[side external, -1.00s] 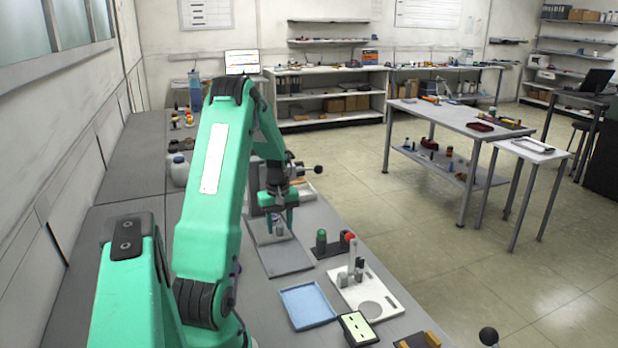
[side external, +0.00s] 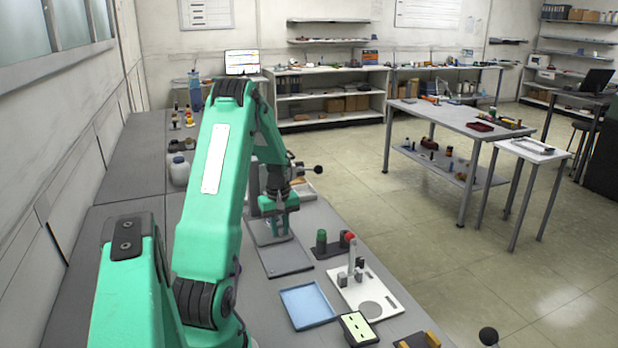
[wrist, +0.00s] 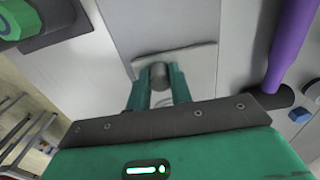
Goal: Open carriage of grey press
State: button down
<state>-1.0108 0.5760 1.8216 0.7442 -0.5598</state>
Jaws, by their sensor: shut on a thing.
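The grey press (side external: 285,262) stands on the bench, with its flat base plate reaching toward the camera. Its upper part is largely hidden behind my arm and gripper. My gripper (side external: 279,222) points down over the press. In the wrist view, my gripper (wrist: 158,84) has both fingers shut on a short grey knob (wrist: 158,73). The knob stands at a light grey plate (wrist: 190,62), which looks like part of the press carriage. In the side view the fingers hide the knob. How far the carriage is out cannot be told.
A green and black part block (side external: 328,246), a white fixture with a red-topped post (side external: 365,290), a blue tray (side external: 307,305) and a green-faced box (side external: 358,328) lie nearer the camera. A black ball handle (side external: 318,169) sticks out right. A purple bar (wrist: 289,45) shows in the wrist view.

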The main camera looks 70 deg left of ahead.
jog(key=d, duration=1.3)
jog(key=shift+w, duration=0.1)
jog(key=c, duration=1.3)
grip_release()
jog(key=shift+o, duration=0.2)
jog(key=shift+r, duration=0.1)
notch_tip(320, 180, up, 8)
jog(key=shift+d, duration=0.1)
